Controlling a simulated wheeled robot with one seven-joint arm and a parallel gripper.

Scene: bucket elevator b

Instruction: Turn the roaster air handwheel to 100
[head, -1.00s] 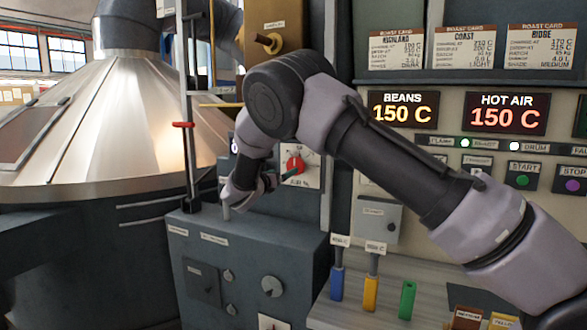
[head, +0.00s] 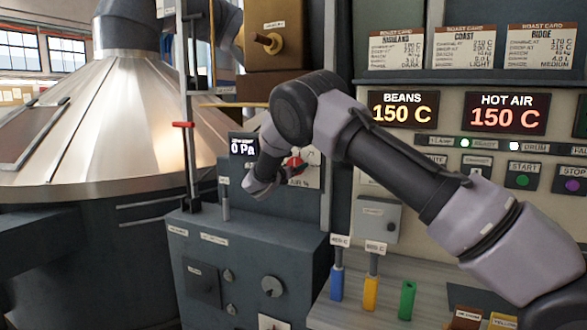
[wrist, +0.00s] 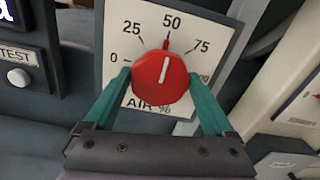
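The roaster air handwheel is a red round knob (wrist: 161,77) with a white line, on a white dial plate (wrist: 117,40) marked "AIR %". Its pointer stands at about 50. The 100 mark is partly hidden by my right finger. My gripper (wrist: 160,80) has its teal fingers apart, one on each side of the knob, with the tips close to its edges. I see no clear grip, and firm contact cannot be told. In the head view, my gripper (head: 277,178) is at the dial and partly covers the red handwheel (head: 294,163).
A display reading "0 Pa" (head: 243,146) is left of the dial, with a TEST button (wrist: 18,77) below it. A post with a red handle (head: 183,125) stands to the left. A grey cabinet (head: 250,250) lies below, and a grey box (head: 379,217) is to the right.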

